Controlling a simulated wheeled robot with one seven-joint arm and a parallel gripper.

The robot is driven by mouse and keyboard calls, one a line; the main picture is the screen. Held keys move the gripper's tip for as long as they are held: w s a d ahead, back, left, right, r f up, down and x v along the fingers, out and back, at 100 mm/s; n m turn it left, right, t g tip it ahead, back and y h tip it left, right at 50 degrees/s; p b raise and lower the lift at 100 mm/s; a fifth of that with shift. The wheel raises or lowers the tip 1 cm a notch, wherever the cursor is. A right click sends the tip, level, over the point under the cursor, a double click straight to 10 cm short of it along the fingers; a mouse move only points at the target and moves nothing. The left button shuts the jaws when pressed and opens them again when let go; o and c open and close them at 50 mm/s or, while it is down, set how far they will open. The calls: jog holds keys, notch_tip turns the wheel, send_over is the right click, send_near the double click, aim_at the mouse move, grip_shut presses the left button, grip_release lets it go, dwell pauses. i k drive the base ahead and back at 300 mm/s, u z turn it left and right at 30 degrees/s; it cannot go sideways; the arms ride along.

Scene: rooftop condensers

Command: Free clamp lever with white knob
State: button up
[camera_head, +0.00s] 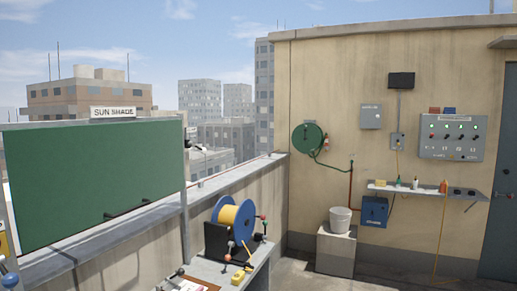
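A dark clamp-like fitting (188,142) sits high on the right post of the green sun shade panel (90,180). A pale bit beside it (201,148) may be a white knob, but it is too small to tell. Small levers with red knobs (263,217) stand by the yellow and blue reel on the bench. A blue ball-ended part (10,280) shows at the lower left edge. No white-knobbed clamp lever is clearly made out. My gripper is not in view.
The bench (258,262) with the cable reel (234,220) stands along the parapet. A shelf (425,189), a control panel (452,137) and a hose reel (308,138) are on the wall. Floor shows at the lower right.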

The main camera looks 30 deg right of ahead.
aim_at(202, 150)
jog(key=z, duration=1.05)
jog(key=i, duration=1.7)
jog(key=u, duration=2.65)
